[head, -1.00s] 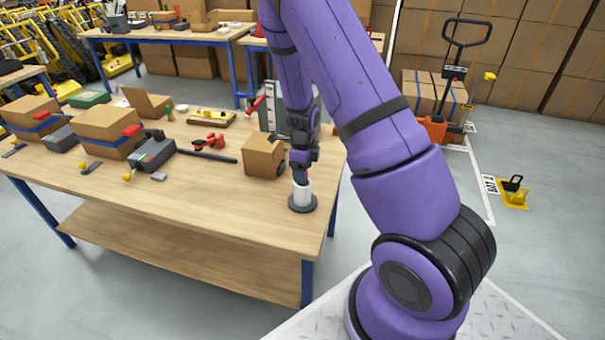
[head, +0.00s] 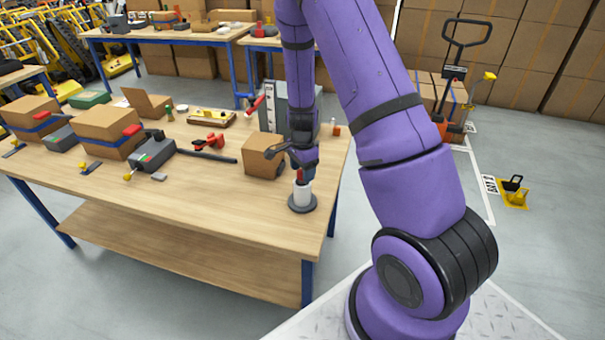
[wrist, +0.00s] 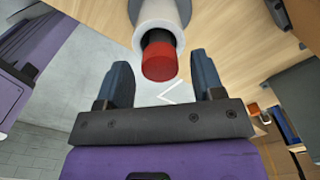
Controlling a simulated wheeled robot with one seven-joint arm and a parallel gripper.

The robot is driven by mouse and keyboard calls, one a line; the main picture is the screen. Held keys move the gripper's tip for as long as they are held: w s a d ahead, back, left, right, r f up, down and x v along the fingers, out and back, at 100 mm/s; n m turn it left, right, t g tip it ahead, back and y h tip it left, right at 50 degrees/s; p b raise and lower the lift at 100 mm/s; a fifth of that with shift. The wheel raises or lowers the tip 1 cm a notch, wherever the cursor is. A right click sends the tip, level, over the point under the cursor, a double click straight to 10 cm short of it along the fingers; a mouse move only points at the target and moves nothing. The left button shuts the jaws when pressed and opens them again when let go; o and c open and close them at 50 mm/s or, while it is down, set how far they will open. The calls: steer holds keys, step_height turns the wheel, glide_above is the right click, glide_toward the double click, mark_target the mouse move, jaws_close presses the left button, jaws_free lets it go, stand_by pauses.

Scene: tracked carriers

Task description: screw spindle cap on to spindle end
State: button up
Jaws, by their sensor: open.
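The white spindle (head: 302,196) stands upright on a round dark base (head: 301,206) at the table's front right corner. The red spindle cap (head: 301,176) sits at the top of the white spindle, on its dark end. In the wrist view the red cap (wrist: 160,62) shows at the mouth of the white tube (wrist: 158,20); whether it is fully seated I cannot tell. My gripper (wrist: 164,80) is open, with its two blue-grey fingers apart on either side of the cap and not touching it. In the head view my gripper (head: 300,165) is just above the spindle.
A small cardboard box (head: 263,155) stands close to the left of the spindle. A grey case (head: 290,105) is behind my gripper. A grey-and-red tool with a black bar (head: 155,150) lies further left. The table front (head: 200,215) is clear.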

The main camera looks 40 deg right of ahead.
steer(key=shift+c, duration=0.3)
steer(key=c, duration=0.7)
steer(key=o, duration=0.9)
step_height(320, 180, up, 11)
steer(key=shift+f, duration=0.1)
